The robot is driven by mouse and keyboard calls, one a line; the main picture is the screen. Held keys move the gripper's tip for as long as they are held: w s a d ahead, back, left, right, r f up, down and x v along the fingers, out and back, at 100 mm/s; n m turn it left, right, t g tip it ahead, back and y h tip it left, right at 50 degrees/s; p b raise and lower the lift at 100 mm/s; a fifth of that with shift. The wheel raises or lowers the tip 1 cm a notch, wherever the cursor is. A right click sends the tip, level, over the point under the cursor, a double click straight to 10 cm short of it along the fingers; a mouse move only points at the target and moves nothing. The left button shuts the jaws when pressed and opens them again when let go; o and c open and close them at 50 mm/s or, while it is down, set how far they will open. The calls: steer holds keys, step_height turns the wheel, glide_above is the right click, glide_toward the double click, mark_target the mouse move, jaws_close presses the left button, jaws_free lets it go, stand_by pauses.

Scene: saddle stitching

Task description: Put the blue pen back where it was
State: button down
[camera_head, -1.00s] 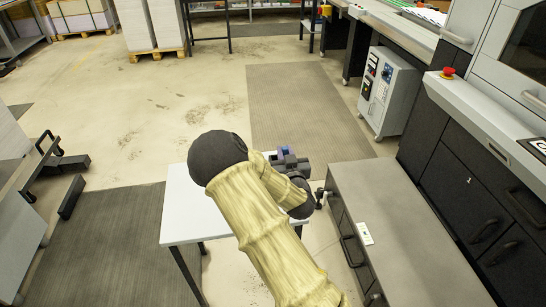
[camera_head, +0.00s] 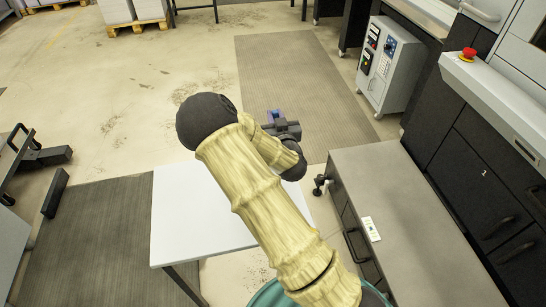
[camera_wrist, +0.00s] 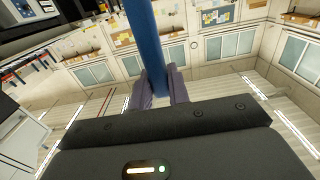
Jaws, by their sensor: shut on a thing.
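My gripper (camera_head: 273,116) is held in the air beyond my bent arm, above the floor between the white table and the grey cabinet. In the wrist view its two purple fingers (camera_wrist: 160,88) are shut on the blue pen (camera_wrist: 143,35). The pen looks like a long blue bar between the fingers, running up out of the top of the picture. In the head view only a small blue-purple patch shows at the gripper, and I cannot tell the pen from the fingers there.
A white table (camera_head: 190,215) stands partly behind my arm, its visible top bare. The floor mat (camera_head: 290,75) is clear.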

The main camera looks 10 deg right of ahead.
steer(key=shift+s, duration=0.1)
steer(key=shift+f, duration=2.9)
steer(key=shift+f+b, duration=0.3)
steer(key=shift+f, duration=1.85)
steer(key=c, duration=1.3)
jaws_free()
steer(key=shift+c, duration=0.2)
